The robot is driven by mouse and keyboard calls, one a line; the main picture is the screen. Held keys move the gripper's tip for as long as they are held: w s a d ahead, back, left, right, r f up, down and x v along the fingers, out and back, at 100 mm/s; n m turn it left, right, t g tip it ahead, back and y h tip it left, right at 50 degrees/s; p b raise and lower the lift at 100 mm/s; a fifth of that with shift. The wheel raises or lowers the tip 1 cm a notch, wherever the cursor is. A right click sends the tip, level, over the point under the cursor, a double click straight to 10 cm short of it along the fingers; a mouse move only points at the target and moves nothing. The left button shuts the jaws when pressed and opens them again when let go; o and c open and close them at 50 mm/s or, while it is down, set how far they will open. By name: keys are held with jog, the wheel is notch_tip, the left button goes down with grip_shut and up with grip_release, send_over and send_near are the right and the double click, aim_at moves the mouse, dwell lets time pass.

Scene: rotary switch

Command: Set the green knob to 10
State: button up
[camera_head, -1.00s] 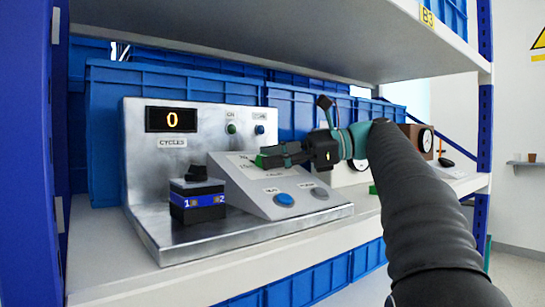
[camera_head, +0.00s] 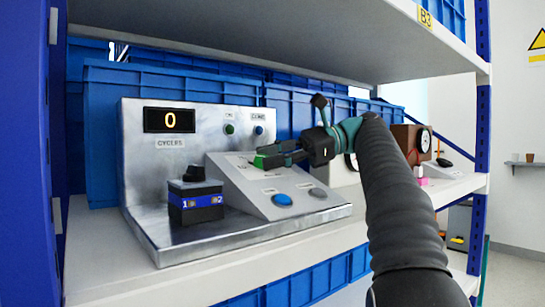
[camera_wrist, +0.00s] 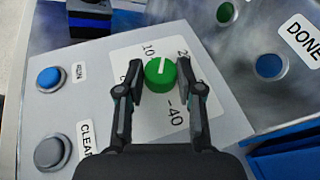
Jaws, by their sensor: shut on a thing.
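The green knob (camera_head: 259,161) sits on the sloped panel (camera_head: 238,190) of the metal console. In the wrist view the green knob (camera_wrist: 160,73) has a white pointer line toward the top of the picture, between the 10 and 20 marks. My gripper (camera_wrist: 161,80) has one finger on each side of the knob and is shut on it. In the head view my gripper (camera_head: 272,158) reaches the knob from the right and partly hides it. The scale around the knob shows 10, 20 and 40; the other marks are partly hidden by the fingers.
A blue button (camera_wrist: 49,77) and a grey button (camera_wrist: 51,153) lie on the same panel. A display (camera_head: 170,120) reads 0 above CYCLES. A black rotary switch on a blue-banded box (camera_head: 196,204) stands left. A shelf board (camera_head: 290,40) is overhead.

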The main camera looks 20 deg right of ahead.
jog(key=o, duration=1.2)
jog(key=shift+a, duration=0.1)
jog(key=shift+c, duration=0.2)
